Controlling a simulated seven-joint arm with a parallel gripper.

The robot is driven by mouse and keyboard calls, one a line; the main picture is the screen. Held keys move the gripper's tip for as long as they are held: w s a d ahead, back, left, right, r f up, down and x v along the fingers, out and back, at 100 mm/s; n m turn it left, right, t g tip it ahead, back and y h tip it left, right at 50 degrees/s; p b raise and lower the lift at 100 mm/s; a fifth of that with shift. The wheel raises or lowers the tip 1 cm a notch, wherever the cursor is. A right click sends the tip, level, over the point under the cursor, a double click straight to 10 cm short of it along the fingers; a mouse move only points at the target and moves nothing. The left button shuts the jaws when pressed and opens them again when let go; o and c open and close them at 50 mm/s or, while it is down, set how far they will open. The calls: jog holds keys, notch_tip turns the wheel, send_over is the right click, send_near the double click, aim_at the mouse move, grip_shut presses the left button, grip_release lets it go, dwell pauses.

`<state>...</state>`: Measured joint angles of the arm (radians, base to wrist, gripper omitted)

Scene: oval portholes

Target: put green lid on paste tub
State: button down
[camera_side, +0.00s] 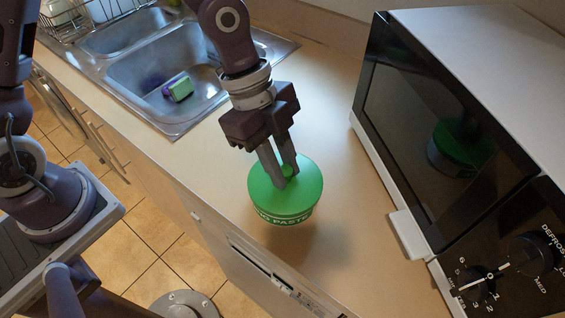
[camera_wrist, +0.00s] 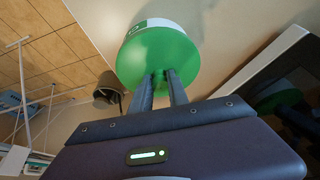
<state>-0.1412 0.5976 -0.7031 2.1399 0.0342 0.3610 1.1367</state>
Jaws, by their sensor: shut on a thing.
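The round green lid (camera_side: 262,192) is directly over the paste tub (camera_side: 287,219), covering its top in the side view. The tub has a green label with white lettering and stands on the counter. My gripper (camera_side: 287,180) points down from above, with its fingers shut on the lid's small central knob. The wrist view also shows the lid (camera_wrist: 185,62), the fingertips (camera_wrist: 161,76) at its middle, and the tub (camera_wrist: 165,23) beyond it. The lid looks about level and centred. I cannot tell whether it is fully seated on the rim.
A black-fronted microwave (camera_side: 440,130) stands to the right, its door reflecting the green lid. A steel sink (camera_side: 150,85) with a green and purple sponge (camera_side: 178,90) is at upper left. Bare counter (camera_side: 345,215) surrounds the tub; its front edge is close on the left.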

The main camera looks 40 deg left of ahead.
jog(key=shift+f, duration=0.1)
jog(key=c, duration=1.2)
grip_release()
jog(key=v, duration=0.7)
